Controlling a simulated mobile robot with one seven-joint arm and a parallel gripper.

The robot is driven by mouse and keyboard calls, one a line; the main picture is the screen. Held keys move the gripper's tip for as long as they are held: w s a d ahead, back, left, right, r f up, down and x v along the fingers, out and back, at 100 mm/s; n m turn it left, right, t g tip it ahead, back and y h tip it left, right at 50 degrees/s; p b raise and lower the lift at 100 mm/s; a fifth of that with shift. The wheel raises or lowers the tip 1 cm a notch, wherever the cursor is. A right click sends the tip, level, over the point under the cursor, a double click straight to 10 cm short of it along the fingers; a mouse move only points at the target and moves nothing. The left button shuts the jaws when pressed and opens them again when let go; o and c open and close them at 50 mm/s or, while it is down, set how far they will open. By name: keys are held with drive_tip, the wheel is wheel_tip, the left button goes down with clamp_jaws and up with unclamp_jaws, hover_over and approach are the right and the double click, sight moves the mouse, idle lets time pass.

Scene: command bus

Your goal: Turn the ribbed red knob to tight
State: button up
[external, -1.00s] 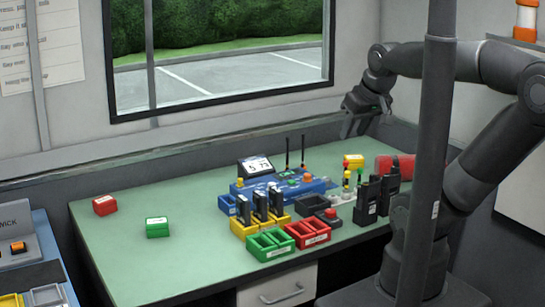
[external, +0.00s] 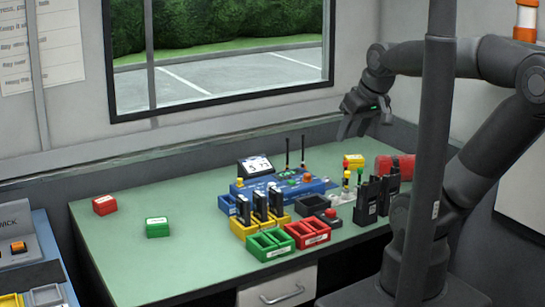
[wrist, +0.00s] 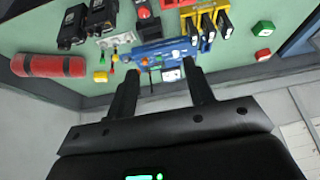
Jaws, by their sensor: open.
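The blue device (external: 283,191) stands at the back middle of the green table, with a tilted display (external: 257,166) and two black antennas. My gripper (external: 364,128) is open and empty, in the air behind and right of the device, above table height and apart from the knob. In the wrist view my gripper's two fingers (wrist: 159,72) point toward the blue device (wrist: 160,52).
Yellow (external: 245,231), green (external: 268,246) and red (external: 308,235) bins lie in front of the device. A black box with a red top (external: 328,215) is nearby. The table's left is mostly clear.

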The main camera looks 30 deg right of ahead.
drive_tip(key=w+a+f+n+g+y, duration=0.1)
drive_tip(key=w+f+n+g+y, duration=0.1)
drive_tip(key=w+f+n+g, duration=0.45)
drive_tip(key=n+h, duration=0.6)
drive_tip(key=n, duration=0.1)
approach(330, 210)
drive_tip(key=x, duration=0.8)
drive_tip(key=shift+a, duration=0.1)
drive_tip(key=shift+c, duration=0.3)
drive_tip(key=shift+m+g, duration=0.25)
drive_tip(key=c, duration=0.9)
